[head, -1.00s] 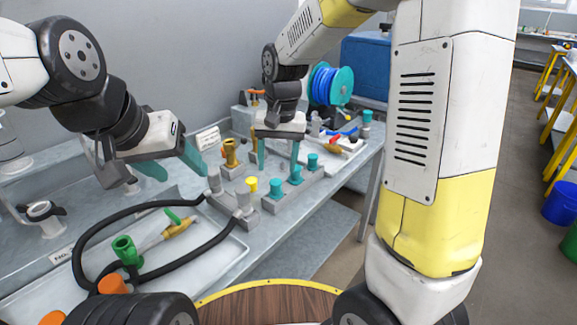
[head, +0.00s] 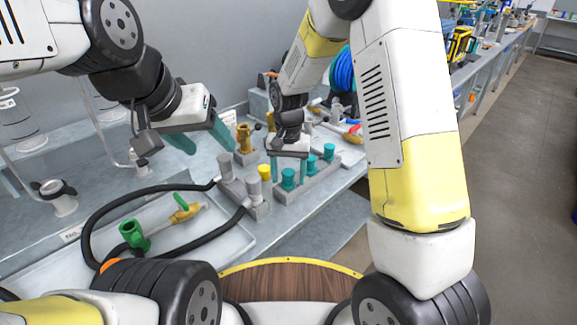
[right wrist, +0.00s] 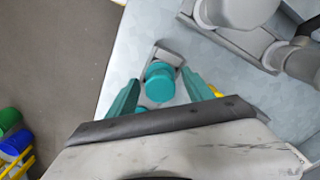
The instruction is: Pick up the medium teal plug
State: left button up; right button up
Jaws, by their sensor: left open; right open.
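Three teal plugs stand in a row on a grey block: a front one (head: 288,179), a middle one (head: 312,162) and a back one (head: 328,152). The middle one is probably the medium plug; sizes are hard to judge. My right gripper (head: 289,174) is open, fingers down, over the row. In the right wrist view, a teal plug (right wrist: 160,82) shows in the gap between the open fingers (right wrist: 162,92), apart from both. My left gripper (head: 204,138) is open and empty, above the bench at the left.
Grey fittings (head: 253,190) and a yellow plug (head: 264,172) stand left of the row. A black hose (head: 97,222) loops around a tray holding a green fitting (head: 133,234). A brass fitting (head: 243,138) stands behind.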

aim_at(288, 172)
jog(key=shift+c, duration=0.4)
grip_shut()
jog(key=shift+r, duration=0.1)
jog(key=shift+r, duration=0.25)
jog(key=r, duration=0.3)
jog(key=shift+s+a, duration=0.15)
jog(key=shift+s, duration=0.2)
jog(key=s+a+r, duration=0.1)
jog(key=s+a, duration=0.2)
jog(key=s, duration=1.2)
jog(key=shift+w+r, duration=0.1)
